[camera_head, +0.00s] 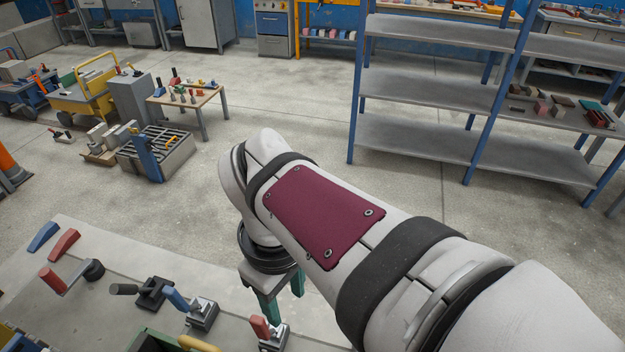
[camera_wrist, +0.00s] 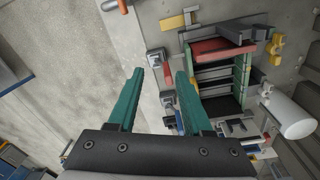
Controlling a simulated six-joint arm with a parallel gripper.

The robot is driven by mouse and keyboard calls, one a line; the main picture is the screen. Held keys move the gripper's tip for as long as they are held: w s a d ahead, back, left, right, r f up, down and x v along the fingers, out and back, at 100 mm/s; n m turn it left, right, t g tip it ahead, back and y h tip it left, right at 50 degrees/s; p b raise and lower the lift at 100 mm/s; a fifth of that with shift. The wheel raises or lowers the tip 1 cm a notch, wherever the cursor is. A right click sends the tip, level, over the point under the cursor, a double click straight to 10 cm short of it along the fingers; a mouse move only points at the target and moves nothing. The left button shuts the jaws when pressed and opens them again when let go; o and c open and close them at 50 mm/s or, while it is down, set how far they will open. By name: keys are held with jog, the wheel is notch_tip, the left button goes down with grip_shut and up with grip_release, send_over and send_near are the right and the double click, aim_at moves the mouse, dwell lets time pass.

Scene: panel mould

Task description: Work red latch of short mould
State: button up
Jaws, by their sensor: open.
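A latch with a red handle (camera_head: 260,327) on a small metal base stands at the table's edge in the head view, low in the picture. In the wrist view a red handle on a grey base (camera_wrist: 168,73) shows between the fingertips, nearer the right one. My gripper (camera_head: 284,305) has two green fingers, apart and empty. It is just right of and above the red latch in the head view, and the wrist view shows it too (camera_wrist: 158,75). A green-walled mould (camera_head: 152,341) is cut off by the lower edge; the wrist view shows its slotted inside (camera_wrist: 218,85).
A blue-handled latch (camera_head: 176,298), a black-handled clamp (camera_head: 150,292), a red-handled crank (camera_head: 52,279) and red and blue wedges stand on the same grey table (camera_head: 75,322). A yellow handle (camera_head: 198,344) is close to the mould. Open floor lies beyond the table edge.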

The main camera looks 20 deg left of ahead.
aim_at(261, 329)
jog(key=a+n, duration=0.4)
jog(key=a, duration=0.2)
jog(key=f, duration=1.5)
jog(key=shift+w+d+f, duration=0.2)
jog(key=shift+w+f, duration=0.05)
jog(key=shift+f, duration=0.1)
grip_shut()
